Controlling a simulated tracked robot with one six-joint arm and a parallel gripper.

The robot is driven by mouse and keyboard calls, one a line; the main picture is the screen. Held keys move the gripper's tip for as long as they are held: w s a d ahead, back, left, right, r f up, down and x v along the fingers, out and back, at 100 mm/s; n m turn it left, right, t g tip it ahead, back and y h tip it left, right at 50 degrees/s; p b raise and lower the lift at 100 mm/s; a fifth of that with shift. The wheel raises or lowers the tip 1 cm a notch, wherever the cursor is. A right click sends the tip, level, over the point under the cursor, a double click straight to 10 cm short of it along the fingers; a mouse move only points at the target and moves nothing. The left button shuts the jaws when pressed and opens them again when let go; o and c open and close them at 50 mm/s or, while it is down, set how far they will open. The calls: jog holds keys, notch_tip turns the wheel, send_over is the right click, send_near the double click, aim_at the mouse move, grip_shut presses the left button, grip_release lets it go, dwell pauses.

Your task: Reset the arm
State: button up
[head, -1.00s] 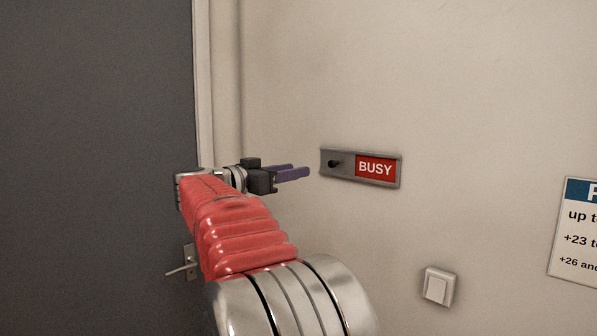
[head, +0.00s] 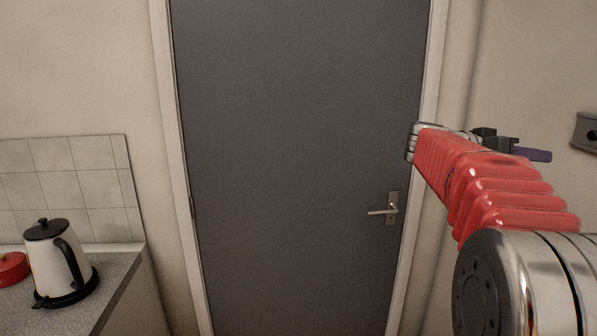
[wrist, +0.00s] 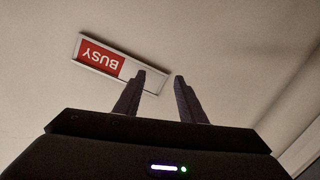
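My gripper (head: 534,154) is at the end of my outstretched red-sleeved arm, at the right of the head view. In the wrist view its two purple fingers (wrist: 159,97) stand apart with nothing between them, so it is open and empty. The sliding sign (wrist: 108,57) with a red BUSY panel is on the wall beyond the fingertips and appears upside down there. One fingertip overlaps its end in the picture; I cannot tell the exact gap. In the head view only the grey end of the sign (head: 585,133) shows at the right edge, apart from the fingers.
A closed grey door (head: 300,120) with a lever handle (head: 391,209) fills the middle of the head view. At the left, a counter (head: 118,290) holds a white kettle (head: 52,262) and a red object (head: 12,268).

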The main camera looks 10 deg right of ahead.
jog(key=s+a+f+n+t+y, duration=0.15)
jog(key=a+f+n+y, duration=0.3)
jog(key=a+f, duration=0.45)
jog(key=s+a+f+n+t+y, duration=0.1)
jog(key=s+a+f+n+y, duration=0.35)
jog(key=f, duration=0.75)
jog(key=s+a+f+n+t+y, duration=0.1)
jog(key=s+a, duration=0.3)
jog(key=a, duration=0.6)
jog(key=s+a+f+n+t+y, duration=0.1)
jog(key=s+a+f+y, duration=0.3)
jog(key=a, duration=0.6)
jog(key=s+a+f+n+t+y, duration=0.1)
jog(key=s+a, duration=0.4)
jog(key=a, duration=0.5)
jog(key=f+n+y, duration=0.1)
jog(key=n, duration=0.1)
jog(key=shift+s+a+f+n+t, duration=0.2)
jog(key=shift+f+n+t, duration=0.1)
jog(key=shift+f+t, duration=0.1)
jog(key=shift+c, duration=0.7)
jog(key=shift+d, duration=0.15)
